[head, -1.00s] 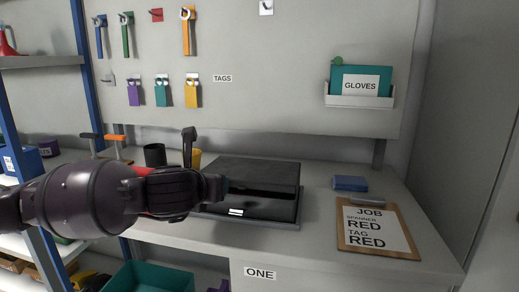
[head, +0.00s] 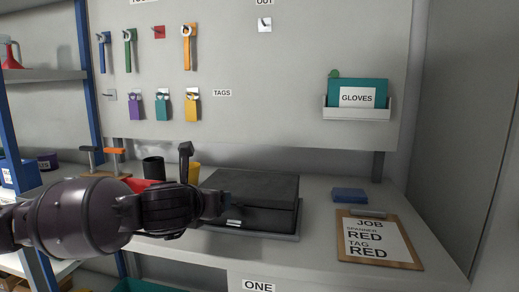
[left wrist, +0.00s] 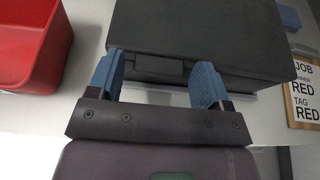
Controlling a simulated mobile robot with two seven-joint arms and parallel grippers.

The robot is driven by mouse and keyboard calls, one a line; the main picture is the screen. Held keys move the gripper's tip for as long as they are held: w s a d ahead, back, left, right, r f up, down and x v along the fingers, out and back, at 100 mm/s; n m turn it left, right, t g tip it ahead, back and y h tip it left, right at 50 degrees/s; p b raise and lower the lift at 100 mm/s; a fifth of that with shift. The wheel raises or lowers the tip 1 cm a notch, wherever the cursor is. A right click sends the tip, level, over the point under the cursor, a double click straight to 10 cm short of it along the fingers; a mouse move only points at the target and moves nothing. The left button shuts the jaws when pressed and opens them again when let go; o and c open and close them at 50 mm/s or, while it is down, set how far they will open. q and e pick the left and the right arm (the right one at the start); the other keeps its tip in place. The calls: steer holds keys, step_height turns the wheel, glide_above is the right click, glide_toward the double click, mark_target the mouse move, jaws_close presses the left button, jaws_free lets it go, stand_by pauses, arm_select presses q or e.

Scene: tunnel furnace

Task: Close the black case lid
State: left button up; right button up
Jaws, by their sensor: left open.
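The black case (head: 265,190) sits on the bench, and its lid lies down over the base. The lid's flat top also fills the upper middle of the left wrist view (left wrist: 200,30), with a latch tab (left wrist: 160,68) at its front edge. I see no clear gap under the lid. My left gripper (head: 224,205) is at the front left of the case. In the left wrist view its blue fingers (left wrist: 156,80) are spread apart on either side of the latch tab, empty. I cannot tell whether they touch the case. My right gripper is not in view.
A red bin (left wrist: 30,40) stands left of the case. A blue block (head: 348,195) and a job clipboard (head: 378,240) lie to the right. A black cup (head: 153,167) and a yellow cup (head: 194,173) stand behind my left arm.

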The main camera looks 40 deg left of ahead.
arm_select(q)
steer(key=p+v, duration=0.1)
steer(key=v, duration=0.4)
steer(key=shift+s+d+r, duration=0.1)
steer(key=shift+s+d, duration=0.05)
steer(key=shift+s, duration=0.2)
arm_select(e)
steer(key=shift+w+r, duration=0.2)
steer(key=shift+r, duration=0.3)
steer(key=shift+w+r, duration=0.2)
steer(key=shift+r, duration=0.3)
